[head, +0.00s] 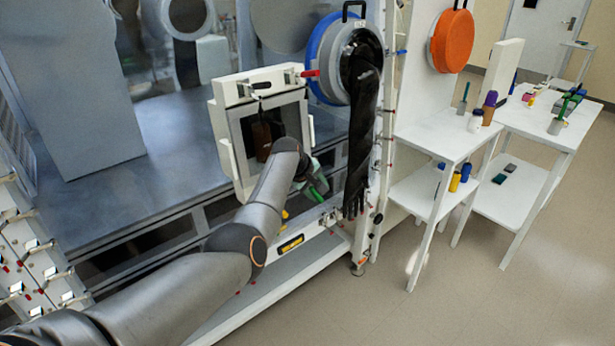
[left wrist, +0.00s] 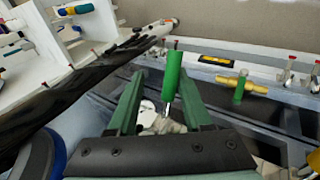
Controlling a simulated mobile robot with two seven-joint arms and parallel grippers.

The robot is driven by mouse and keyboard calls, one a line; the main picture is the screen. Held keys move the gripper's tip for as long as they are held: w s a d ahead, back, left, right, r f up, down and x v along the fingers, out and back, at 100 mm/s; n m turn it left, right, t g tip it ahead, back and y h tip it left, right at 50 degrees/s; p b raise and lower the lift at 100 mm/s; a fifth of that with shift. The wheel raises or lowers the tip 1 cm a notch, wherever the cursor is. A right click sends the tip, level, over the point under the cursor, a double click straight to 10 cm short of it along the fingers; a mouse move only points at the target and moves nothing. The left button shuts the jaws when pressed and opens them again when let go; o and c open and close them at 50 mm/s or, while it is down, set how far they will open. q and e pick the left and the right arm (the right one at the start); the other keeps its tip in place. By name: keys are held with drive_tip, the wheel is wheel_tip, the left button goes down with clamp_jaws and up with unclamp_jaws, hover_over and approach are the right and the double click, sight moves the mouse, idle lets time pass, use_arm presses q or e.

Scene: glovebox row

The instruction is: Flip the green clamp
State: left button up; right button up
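The green clamp (left wrist: 173,74) shows in the left wrist view as a bright green upright handle on a metal stem, with pale metal parts below it. My left gripper (left wrist: 157,88) is open, with one finger on each side of the clamp. The handle is nearer the right finger; I cannot tell whether they touch. In the head view my left gripper (head: 311,176) is at the lower right of the white-framed port, and bright green shows beside it. My arm hides much of that area. My right gripper is not in view.
A black glove (head: 361,130) hangs right of my gripper. White tables (head: 440,135) with small items stand at the right.

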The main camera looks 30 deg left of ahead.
use_arm(q)
drive_tip(key=p+v, duration=0.1)
drive_tip(key=v, duration=1.1)
drive_tip(key=shift+f, duration=0.1)
